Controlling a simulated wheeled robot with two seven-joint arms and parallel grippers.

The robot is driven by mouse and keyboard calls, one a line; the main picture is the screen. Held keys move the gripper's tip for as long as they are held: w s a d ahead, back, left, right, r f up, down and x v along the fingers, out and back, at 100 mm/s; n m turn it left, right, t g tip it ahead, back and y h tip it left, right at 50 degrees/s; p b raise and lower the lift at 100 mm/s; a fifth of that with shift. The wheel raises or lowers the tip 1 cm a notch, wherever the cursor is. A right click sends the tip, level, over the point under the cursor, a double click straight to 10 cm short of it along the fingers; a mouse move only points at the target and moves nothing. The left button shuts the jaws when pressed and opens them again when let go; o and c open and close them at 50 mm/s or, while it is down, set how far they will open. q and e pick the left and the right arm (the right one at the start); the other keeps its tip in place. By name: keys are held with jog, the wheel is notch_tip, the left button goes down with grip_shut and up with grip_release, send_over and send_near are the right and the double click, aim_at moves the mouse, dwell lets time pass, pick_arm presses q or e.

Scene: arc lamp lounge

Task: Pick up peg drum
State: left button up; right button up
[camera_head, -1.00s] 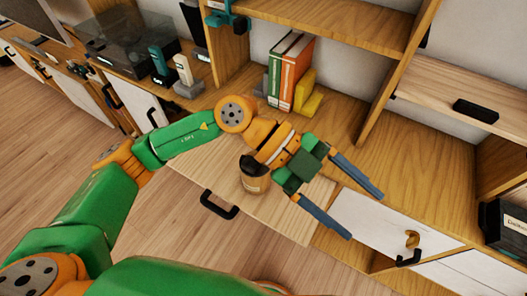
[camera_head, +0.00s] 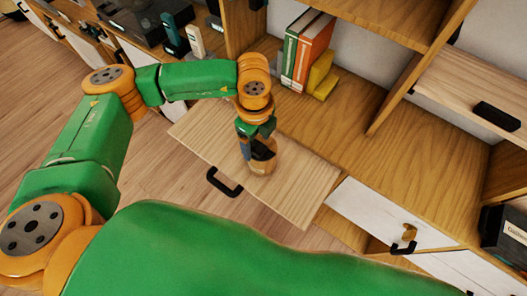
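The likely peg drum (camera_head: 264,166), a small brown cylinder with a dark top, stands on a pale wooden panel (camera_head: 215,132) that juts out from the shelf unit. My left gripper (camera_head: 250,150) points down at the drum, right beside it at its upper left. One blue finger shows along the drum's left side. The other finger is hidden, so I cannot tell whether the gripper is open or shut, or touching the drum. My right gripper is not in view.
Green and orange books (camera_head: 309,48) and a yellow object (camera_head: 321,75) stand on the shelf behind. The panel has a black handle (camera_head: 224,184) at its front.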

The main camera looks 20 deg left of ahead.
pick_arm(q)
grip_shut()
jog(key=shift+r, duration=0.1)
dwell(1.2)
